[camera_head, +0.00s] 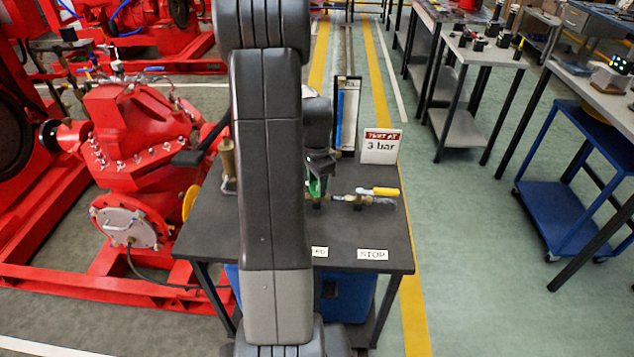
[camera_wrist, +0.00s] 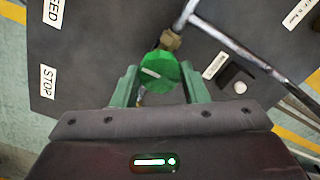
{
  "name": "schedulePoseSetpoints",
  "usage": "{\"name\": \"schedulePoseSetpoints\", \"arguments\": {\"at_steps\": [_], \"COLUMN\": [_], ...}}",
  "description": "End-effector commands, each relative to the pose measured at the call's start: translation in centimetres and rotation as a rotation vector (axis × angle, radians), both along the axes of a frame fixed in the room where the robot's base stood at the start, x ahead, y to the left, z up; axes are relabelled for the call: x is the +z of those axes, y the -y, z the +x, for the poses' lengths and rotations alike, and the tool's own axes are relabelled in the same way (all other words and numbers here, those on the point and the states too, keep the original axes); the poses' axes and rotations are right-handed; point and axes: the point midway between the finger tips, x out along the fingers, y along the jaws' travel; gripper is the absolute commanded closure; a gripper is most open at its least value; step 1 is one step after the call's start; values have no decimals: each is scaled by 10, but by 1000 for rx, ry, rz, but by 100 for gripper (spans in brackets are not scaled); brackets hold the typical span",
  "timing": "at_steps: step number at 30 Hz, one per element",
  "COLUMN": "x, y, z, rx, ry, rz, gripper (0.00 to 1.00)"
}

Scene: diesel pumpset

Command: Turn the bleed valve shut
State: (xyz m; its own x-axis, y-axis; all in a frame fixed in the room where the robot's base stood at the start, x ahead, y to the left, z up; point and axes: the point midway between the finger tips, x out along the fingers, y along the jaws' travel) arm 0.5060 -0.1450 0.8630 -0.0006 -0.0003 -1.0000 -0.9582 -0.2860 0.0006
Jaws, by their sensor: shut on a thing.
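The bleed valve's green knob (camera_wrist: 158,74) has a white line across its face and sits on a brass fitting (camera_wrist: 170,40) in the wrist view. My gripper (camera_wrist: 161,68) has one green finger on each side of the knob and is shut on it. In the head view my gripper (camera_head: 317,183) is over the brass pipework on the dark bench (camera_head: 345,235). There my arm covers much of the bench, and the knob cannot be told from the green fingers.
A yellow-handled valve (camera_head: 385,191) lies right of my gripper. A "TEST AT 3 bar" sign (camera_head: 381,146) and a tall framed gauge (camera_head: 347,115) stand behind. A long metal bar (camera_wrist: 235,40) and a round button (camera_wrist: 240,87) are close by. A red pump (camera_head: 135,140) stands left.

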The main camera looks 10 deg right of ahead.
Motion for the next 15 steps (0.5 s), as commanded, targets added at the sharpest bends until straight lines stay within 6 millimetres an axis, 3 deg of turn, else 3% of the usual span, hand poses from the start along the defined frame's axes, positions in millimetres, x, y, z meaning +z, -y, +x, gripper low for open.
{"name": "schedulePoseSetpoints", "arguments": {"at_steps": [6,7,9,15], "x": [2,2,1,1], "y": [0,0,0,0], "z": [1,1,1,1], "rx": [-1,-1,-1,0], "ry": [4,4,4,2], "rz": [-1,-1,-1,0], "gripper": [83,54,40,38]}}
